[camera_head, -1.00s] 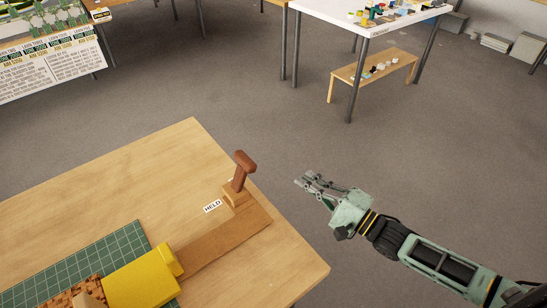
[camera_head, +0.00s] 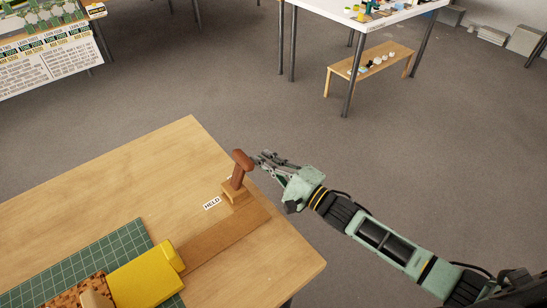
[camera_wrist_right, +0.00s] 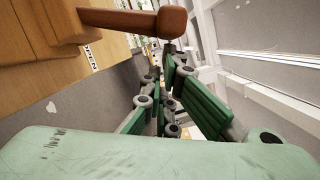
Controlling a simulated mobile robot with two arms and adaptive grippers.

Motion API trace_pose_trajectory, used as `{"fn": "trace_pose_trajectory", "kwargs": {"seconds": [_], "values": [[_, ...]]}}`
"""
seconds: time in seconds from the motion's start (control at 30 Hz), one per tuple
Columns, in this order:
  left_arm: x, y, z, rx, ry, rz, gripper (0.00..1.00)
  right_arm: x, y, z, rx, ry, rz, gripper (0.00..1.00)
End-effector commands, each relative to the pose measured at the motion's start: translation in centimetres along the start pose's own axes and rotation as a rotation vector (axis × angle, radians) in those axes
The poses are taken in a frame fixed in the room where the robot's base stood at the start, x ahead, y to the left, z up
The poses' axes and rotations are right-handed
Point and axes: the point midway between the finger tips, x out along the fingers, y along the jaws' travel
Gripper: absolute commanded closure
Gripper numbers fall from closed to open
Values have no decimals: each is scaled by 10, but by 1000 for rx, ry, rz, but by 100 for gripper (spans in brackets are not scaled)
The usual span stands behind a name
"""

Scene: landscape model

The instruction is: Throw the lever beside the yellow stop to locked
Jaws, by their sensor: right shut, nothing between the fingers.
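The lever (camera_head: 239,168) is a reddish-brown handle with a crosspiece on top. It stands up, tilted a little, from a wooden block (camera_head: 238,192) on a brown board. The yellow stop (camera_head: 148,276) sits at the board's lower left end. My right gripper (camera_head: 262,158) is shut and empty, just right of the lever's top. In the right wrist view the lever (camera_wrist_right: 130,20) crosses the top, just beyond the green fingers (camera_wrist_right: 170,85). I cannot tell if they touch. My left gripper is not in view.
The wooden table (camera_head: 120,180) holds a green cutting mat (camera_head: 85,262) and a cork-like piece (camera_head: 75,295) at the lower left. Open floor lies beyond the table. A white table (camera_head: 350,18) and a low bench (camera_head: 370,65) stand farther back.

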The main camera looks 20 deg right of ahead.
Motion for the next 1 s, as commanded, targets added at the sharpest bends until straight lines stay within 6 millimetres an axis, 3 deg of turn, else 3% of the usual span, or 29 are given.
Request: {"fn": "trace_pose_trajectory", "kwargs": {"seconds": [0.4,1.0], "values": [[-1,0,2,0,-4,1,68,0,-1,1,-3,1,0,100],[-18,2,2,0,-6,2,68,2,-9,7,-97,0,23,100]]}}
